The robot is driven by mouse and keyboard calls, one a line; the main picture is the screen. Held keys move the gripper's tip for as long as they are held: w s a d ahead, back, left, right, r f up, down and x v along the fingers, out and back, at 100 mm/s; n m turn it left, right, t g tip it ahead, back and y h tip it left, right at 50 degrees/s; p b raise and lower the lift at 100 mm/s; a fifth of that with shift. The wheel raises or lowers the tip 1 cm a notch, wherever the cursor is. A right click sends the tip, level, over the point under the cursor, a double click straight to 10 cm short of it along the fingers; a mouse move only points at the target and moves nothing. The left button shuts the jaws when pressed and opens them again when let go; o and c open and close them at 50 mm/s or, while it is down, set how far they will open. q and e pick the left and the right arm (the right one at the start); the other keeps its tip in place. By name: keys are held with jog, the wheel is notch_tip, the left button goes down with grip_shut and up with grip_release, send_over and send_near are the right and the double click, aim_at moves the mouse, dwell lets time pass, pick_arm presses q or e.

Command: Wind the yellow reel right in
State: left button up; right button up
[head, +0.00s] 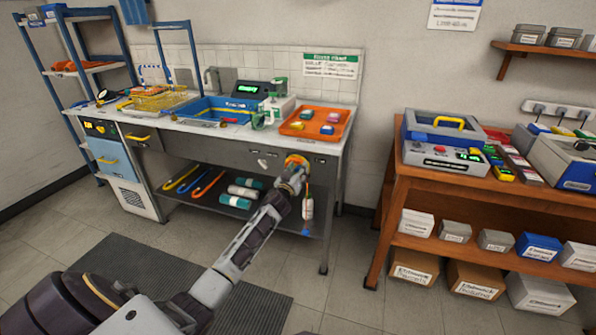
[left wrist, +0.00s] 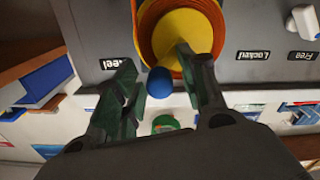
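The yellow reel (head: 297,161) is on the front of the grey bench, near its right end. In the left wrist view the yellow reel (left wrist: 185,38) has an orange rim. A blue ball (left wrist: 159,81) shows in front of its edge; I cannot tell how it is joined to it. My left gripper (head: 295,172) is at the reel. In the left wrist view its fingers (left wrist: 160,85) are spread on either side of the blue ball, with visible gaps. A white lever (left wrist: 305,20) is beside the "Free" label. My right gripper is not in view.
An orange tray (head: 291,131) and a blue tub (head: 213,105) stand on the bench top. A white cylinder (head: 308,209) hangs below the reel. A brown table (head: 400,180) with boxes stands to the right. Floor between it and the bench is clear.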

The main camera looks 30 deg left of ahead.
pick_arm(q)
grip_shut()
